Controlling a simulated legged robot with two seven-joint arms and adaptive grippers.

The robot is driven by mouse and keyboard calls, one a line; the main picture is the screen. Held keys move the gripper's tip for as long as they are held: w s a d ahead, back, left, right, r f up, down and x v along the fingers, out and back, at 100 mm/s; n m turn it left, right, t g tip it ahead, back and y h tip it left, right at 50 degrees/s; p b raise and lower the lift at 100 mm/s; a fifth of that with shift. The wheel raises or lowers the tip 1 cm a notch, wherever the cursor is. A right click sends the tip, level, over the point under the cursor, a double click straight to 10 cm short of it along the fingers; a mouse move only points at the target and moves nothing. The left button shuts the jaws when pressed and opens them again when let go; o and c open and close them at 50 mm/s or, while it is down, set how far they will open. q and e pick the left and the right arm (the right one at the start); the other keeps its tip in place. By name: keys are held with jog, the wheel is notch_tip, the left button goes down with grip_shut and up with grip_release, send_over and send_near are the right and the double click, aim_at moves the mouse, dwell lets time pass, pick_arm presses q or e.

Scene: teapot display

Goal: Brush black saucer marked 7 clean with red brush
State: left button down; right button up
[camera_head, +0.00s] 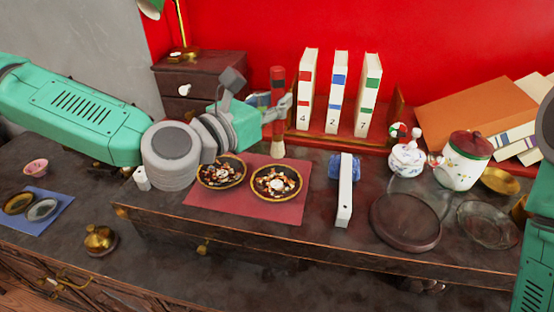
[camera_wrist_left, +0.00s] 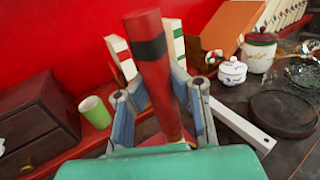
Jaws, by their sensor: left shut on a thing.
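My left gripper (camera_head: 281,107) is shut on the red brush (camera_head: 277,82). The brush is upright, with a black band near its top and pale bristles pointing down behind the red mat (camera_head: 234,208). The brush also shows large in the left wrist view (camera_wrist_left: 155,75), between the fingers. Two dark saucers with gold rims stand on the mat, a left saucer (camera_head: 203,184) and a right saucer (camera_head: 258,193). Both hold brown and pale bits. I cannot read a 7 on either. The bristles are apart from the saucers' contents. My right gripper is out of view.
A white block (camera_head: 344,196) lies right of the mat, beside a blue object. White books (camera_head: 367,95) stand behind. A lidded pot (camera_head: 465,160), a small jar (camera_head: 407,160), a dark round board (camera_head: 405,222) and a glass dish (camera_head: 488,224) fill the right side.

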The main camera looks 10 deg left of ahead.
aim_at(273, 146)
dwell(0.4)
pick_arm(q)
notch_tip(273, 146, down, 7)
jog(key=b, duration=0.7)
jog(key=shift+w+f, duration=0.1)
jog(key=shift+f, duration=0.05)
jog(key=shift+f+b, duration=0.9)
jog(key=shift+f, duration=0.05)
dwell(0.5)
